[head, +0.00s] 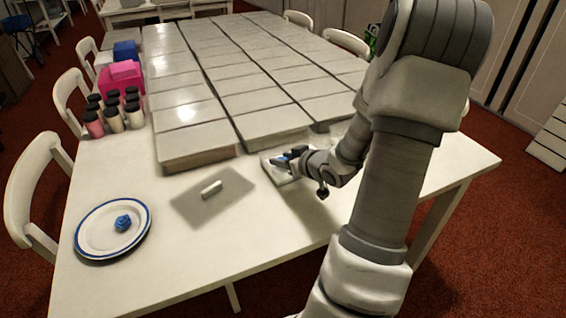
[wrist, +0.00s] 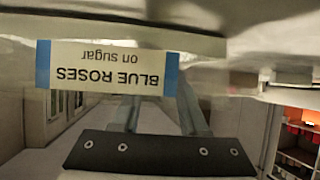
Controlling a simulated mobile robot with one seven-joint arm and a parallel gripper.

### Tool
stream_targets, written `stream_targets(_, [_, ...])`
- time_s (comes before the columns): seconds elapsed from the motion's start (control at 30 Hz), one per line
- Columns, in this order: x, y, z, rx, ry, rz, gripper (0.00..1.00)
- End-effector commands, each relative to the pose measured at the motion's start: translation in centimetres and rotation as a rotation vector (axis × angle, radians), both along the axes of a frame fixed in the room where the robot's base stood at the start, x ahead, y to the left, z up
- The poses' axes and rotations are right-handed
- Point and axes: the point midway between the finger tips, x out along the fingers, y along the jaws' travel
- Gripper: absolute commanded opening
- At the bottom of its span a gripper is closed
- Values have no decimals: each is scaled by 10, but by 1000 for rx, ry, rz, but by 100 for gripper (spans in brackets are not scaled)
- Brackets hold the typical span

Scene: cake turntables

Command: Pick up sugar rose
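A blue sugar rose (head: 123,223) lies on a white plate with a blue rim (head: 88,245) at the front left of the table. My gripper (head: 284,160) is low over a pale tray (head: 270,173) at the table's middle right, well away from that plate. Blue shows at its fingertips, but I cannot tell what it is. In the wrist view an upside-down label (wrist: 108,68) reads "BLUE ROSES on sugar", with blue ends. It covers the fingertips. The visible parts of the two fingers (wrist: 158,108) stand apart. Whether they hold anything is hidden.
A grey mat (head: 235,185) with a small white block (head: 211,189) lies between plate and gripper. Long rows of white boxes (head: 200,150) fill the table behind. Dark-capped jars (head: 93,124) and a pink box (head: 122,82) stand at the left.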

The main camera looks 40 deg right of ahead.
Motion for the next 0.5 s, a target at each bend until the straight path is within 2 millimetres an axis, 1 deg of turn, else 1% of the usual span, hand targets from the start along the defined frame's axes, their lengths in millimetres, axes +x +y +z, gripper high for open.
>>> stream_targets(0.03, [0,0,0,0,0,0,3])
stream_targets(0.07, [0,0,0,0,0,0,0])
stream_targets(0.33, [0,0,1,0,0,0,0])
stream_targets(0.5, [0,0,9,0,-1,0,0])
